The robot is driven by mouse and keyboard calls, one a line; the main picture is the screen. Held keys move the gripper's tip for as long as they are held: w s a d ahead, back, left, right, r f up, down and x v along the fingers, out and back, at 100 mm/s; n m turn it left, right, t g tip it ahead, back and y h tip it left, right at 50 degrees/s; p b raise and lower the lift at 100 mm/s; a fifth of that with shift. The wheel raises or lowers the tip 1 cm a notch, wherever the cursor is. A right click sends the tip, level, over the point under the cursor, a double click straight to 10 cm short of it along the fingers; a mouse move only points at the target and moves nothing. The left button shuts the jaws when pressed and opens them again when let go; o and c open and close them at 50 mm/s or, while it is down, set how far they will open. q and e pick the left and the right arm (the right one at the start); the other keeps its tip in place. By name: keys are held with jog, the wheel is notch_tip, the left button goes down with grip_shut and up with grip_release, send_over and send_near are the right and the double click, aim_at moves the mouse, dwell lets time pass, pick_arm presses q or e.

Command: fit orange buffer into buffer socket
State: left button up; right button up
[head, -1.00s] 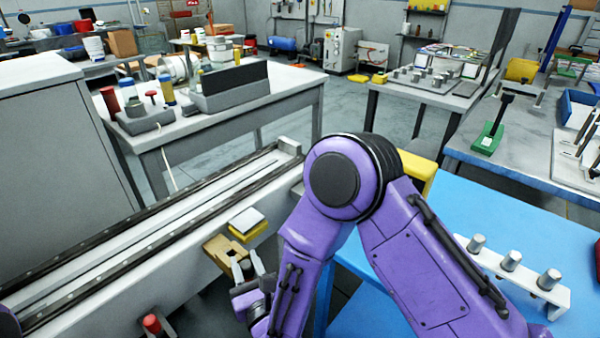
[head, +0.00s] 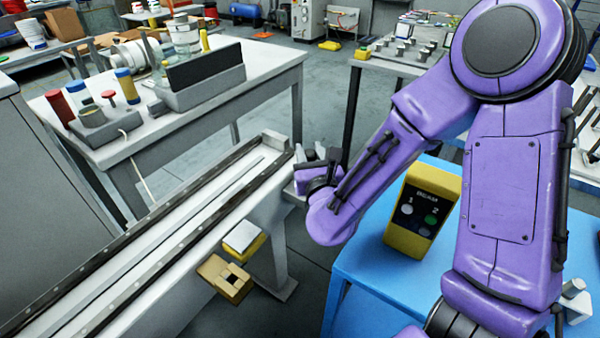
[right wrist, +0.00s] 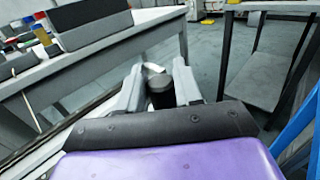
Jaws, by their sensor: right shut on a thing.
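My right gripper (head: 312,158) is beside the far end of the long rail, above the floor gap before the blue table. In the right wrist view its fingers (right wrist: 159,82) are shut on a dark cylindrical thing (right wrist: 160,94). I see no orange on it, so I cannot tell whether it is the orange buffer. A tan block (head: 225,277) with a square opening sits low on the rail's near side, well apart from the gripper. I cannot tell whether it is the buffer socket. My left gripper is not in view.
A yellow block with a pale top (head: 243,238) sits beside the tan block. The rail (head: 150,254) runs diagonally to an end block (head: 275,141). A yellow button box (head: 422,213) stands on the blue table (head: 370,270). A bench (head: 222,109) stands behind the rail.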

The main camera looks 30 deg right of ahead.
jog(key=shift+w+d+f+p, duration=0.35)
jog(key=shift+w+d+p, duration=0.1)
jog(key=shift+w+p, duration=0.25)
jog(key=w+d+f, duration=0.1)
jog(key=w+f, duration=0.2)
jog(key=f, duration=0.1)
jog(key=w+d+f, duration=0.2)
jog(key=w+f, duration=0.1)
jog(key=w+d+f, duration=0.1)
jog(key=w+f, duration=0.2)
jog(key=f, duration=0.1)
jog(key=shift+w+d+f, duration=0.2)
jog(key=shift+w+f, duration=0.1)
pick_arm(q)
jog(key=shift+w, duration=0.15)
